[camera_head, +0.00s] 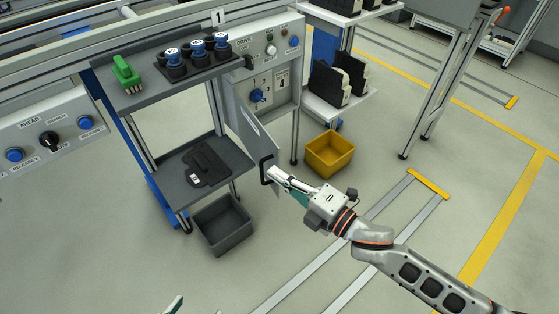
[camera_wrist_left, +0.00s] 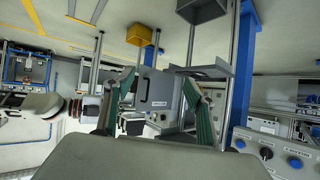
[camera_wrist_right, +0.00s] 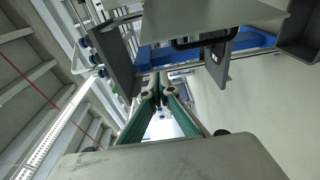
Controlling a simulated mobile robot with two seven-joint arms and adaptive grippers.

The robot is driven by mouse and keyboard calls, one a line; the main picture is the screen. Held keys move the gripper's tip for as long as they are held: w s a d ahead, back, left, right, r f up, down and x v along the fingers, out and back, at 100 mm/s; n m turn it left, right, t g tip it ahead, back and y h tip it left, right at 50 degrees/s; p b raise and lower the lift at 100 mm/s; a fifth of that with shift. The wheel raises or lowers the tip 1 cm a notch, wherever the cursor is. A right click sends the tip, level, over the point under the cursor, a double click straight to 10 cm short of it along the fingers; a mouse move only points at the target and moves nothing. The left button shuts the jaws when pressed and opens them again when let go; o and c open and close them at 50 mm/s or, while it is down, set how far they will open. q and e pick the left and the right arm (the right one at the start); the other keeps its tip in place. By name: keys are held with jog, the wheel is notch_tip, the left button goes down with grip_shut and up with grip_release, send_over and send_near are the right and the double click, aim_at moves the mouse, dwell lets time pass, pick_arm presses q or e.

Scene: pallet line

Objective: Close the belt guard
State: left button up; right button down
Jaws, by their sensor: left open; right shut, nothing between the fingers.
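The belt guard (camera_head: 252,124) is a grey hinged panel with a white label, standing swung out from the control post beside the lower shelf. Its black handle (camera_head: 265,169) is on the outer edge. My right gripper (camera_head: 273,174) is shut and empty, its tips close by the handle. In the right wrist view the guard (camera_wrist_right: 225,14) and its handle (camera_wrist_right: 200,42) lie above and right of the shut fingertips (camera_wrist_right: 160,88); contact cannot be told. My left gripper (camera_head: 175,306) barely shows at the bottom edge. The left wrist view shows it open and empty, with the guard (camera_wrist_left: 160,88) in the distance between its fingers.
A lower shelf (camera_head: 228,150) holds a dark flat part (camera_head: 207,165). A grey bin (camera_head: 222,225) and a yellow bin (camera_head: 330,154) stand on the floor on either side of the guard. The control panel (camera_head: 270,55) is behind it. The floor in front is clear.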

aim_at(278, 163)
jog(key=w+b, duration=0.1)
jog(key=w, duration=0.3)
jog(key=shift+w+f, duration=0.15)
jog(key=shift+w, duration=0.05)
pick_arm(q)
jog(key=shift+w+d+r+t+h, duration=0.2)
jog(key=shift+w+d+r, duration=0.15)
jog(key=shift+r, duration=0.15)
jog(key=shift+w+d+r+t+h, duration=0.1)
jog(key=shift+w+d+r+h, duration=0.1)
jog(key=shift+d+r, duration=0.2)
pick_arm(e)
jog(key=shift+w+d, duration=0.15)
jog(key=shift+d, duration=0.1)
